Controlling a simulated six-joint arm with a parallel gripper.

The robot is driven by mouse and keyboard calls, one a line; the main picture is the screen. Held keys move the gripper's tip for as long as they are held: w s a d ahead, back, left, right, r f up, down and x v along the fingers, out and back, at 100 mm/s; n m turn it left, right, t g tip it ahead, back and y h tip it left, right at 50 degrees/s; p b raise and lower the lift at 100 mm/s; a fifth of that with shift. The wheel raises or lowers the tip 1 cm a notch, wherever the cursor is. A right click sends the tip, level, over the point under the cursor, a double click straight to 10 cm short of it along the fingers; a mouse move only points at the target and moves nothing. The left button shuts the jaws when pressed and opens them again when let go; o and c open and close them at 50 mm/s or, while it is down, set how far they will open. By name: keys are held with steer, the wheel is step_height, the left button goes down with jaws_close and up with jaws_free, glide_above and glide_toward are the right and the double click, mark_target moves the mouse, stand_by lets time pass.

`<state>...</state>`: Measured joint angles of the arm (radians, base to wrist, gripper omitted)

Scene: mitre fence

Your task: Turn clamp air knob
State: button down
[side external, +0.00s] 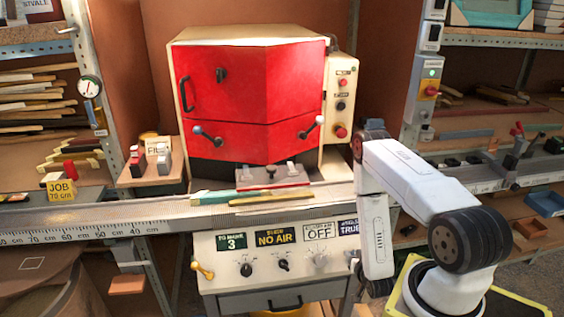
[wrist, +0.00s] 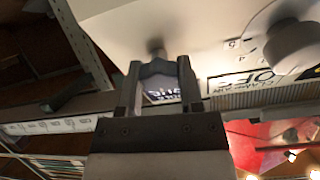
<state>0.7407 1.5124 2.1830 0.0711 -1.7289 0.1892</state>
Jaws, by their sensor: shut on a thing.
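The machine's white control panel (side external: 215,262) carries a row of knobs under label plates. The clamp air knob (side external: 320,262) sits under the white plate reading OFF (side external: 320,231). In the wrist view this knob is large and grey (wrist: 292,45), right of my fingers and apart from them, beside its CLAMP AIR plate (wrist: 262,82). My gripper (wrist: 157,72) is at the panel's right end, below the dark blue TRUE plate (side external: 348,227). It is shut on a small grey knob (wrist: 158,68) there, partly hidden by the fingers.
Two more knobs, under the TO MAKE plate (side external: 232,241) and NO AIR plate (side external: 276,237), are left of the clamp air knob. The fence rail (side external: 130,225) runs above the panel. A drawer (side external: 285,300) is below. A yellow-handled lever (side external: 202,270) sticks out at left.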

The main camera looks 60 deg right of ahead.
steer(key=m+g, duration=0.1)
steer(key=m, duration=0.4)
steer(key=shift+m+h, duration=0.3)
steer(key=shift+m, duration=0.1)
steer(key=m+g, duration=0.1)
steer(key=m, duration=0.4)
steer(key=shift+c, duration=1.2)
jaws_free()
steer(key=shift+a, duration=0.1)
steer(key=v, duration=0.7)
steer(key=shift+s+a+r, duration=0.2)
